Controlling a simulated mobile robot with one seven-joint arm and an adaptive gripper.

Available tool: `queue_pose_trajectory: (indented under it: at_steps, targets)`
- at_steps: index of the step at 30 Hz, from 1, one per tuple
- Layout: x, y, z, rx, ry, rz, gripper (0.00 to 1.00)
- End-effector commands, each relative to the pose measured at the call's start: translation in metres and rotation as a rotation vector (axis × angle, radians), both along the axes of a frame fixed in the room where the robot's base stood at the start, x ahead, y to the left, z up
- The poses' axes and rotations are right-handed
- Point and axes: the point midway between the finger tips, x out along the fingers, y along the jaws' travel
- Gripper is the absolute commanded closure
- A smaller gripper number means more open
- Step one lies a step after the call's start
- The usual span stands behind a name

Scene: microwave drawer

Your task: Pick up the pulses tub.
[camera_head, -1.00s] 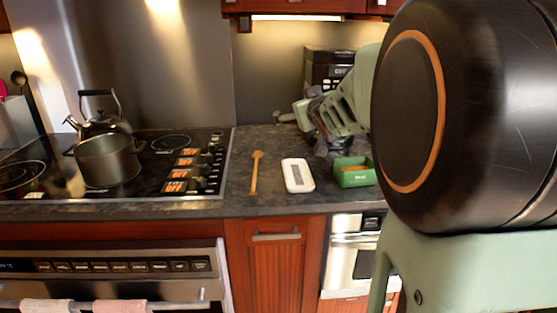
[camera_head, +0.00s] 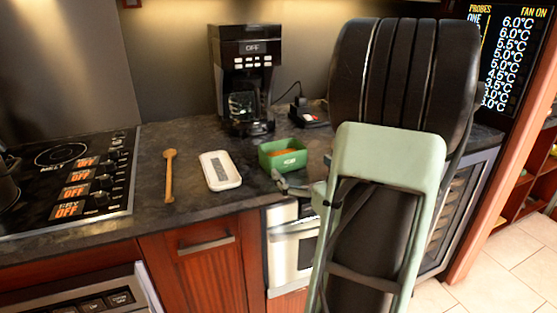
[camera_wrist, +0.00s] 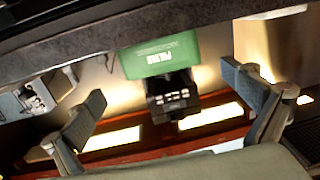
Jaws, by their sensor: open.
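The pulses tub (camera_head: 291,161) is a small green open box with orange contents and a pale label on its front. It stands upright near the counter's front edge. It also shows in the wrist view (camera_wrist: 160,55), upper middle, apart from my fingers. My gripper (camera_head: 302,178) is at the front edge of the counter, just in front of and below the tub. In the wrist view my gripper (camera_wrist: 163,83) has its two fingers spread wide with nothing between them. My arm hides part of the gripper in the head view.
A white oblong dish (camera_head: 220,171) and a wooden spoon (camera_head: 169,175) lie left of the tub. A black coffee maker (camera_head: 245,85) stands behind it. A small dark device (camera_head: 309,114) lies at the back. The hob (camera_head: 75,185) is at the left.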

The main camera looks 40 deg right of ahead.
Motion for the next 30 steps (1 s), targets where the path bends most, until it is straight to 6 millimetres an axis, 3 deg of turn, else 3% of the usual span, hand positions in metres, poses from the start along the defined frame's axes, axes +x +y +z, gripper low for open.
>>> queue_pose_trajectory:
  at_steps: [4,12,17,25,30]
  targets:
    - [0.001,0.000,-0.002,0.015,-0.017,0.003,0.00]
    - [0.041,-0.007,-0.001,0.014,-0.018,0.003,0.00]
    - [0.052,-0.008,0.000,0.015,-0.017,0.001,0.00]
    - [0.090,-0.012,0.006,0.015,-0.018,0.002,0.00]
    - [0.100,-0.015,0.006,0.015,-0.017,0.000,0.00]
